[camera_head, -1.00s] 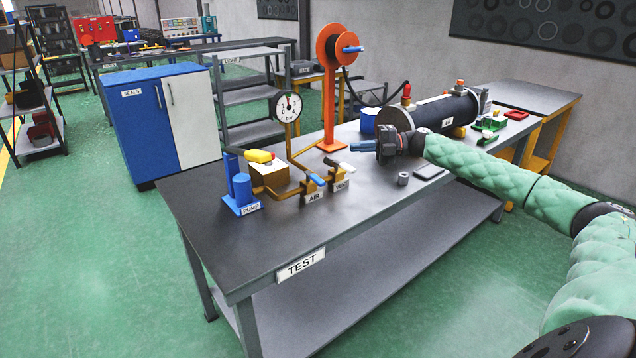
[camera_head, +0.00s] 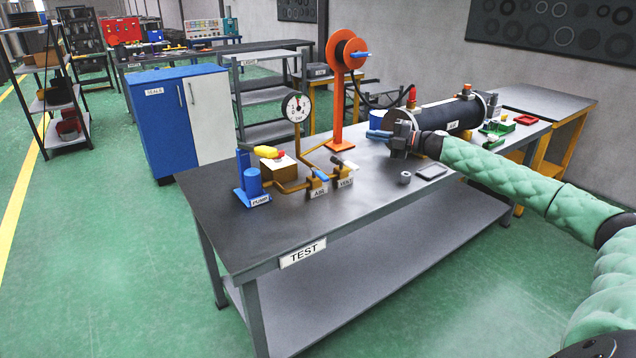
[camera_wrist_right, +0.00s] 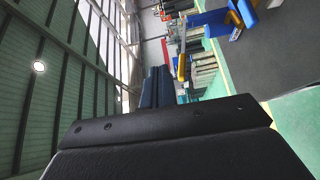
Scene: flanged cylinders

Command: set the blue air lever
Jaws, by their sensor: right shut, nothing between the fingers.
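The blue air lever (camera_head: 320,175) sits on a brass pipe fitting above the AIR label (camera_head: 318,192) on the test bench. A vent valve with a white-tipped lever (camera_head: 347,163) stands just right of it. My right gripper (camera_head: 378,134) reaches in from the right above the bench, with its blue fingers pointing left. It is shut and empty, apart from the air lever, to its right and farther back. In the right wrist view the shut dark fingers (camera_wrist_right: 158,88) show at the centre. My left gripper is out of view.
The blue pump (camera_head: 252,183) with a yellow handle stands at the bench's left end. A pressure gauge (camera_head: 296,107) and an orange hose reel (camera_head: 348,55) rise behind the valves. A dark cylinder (camera_head: 450,117) lies behind my right gripper. The bench's front left is bare.

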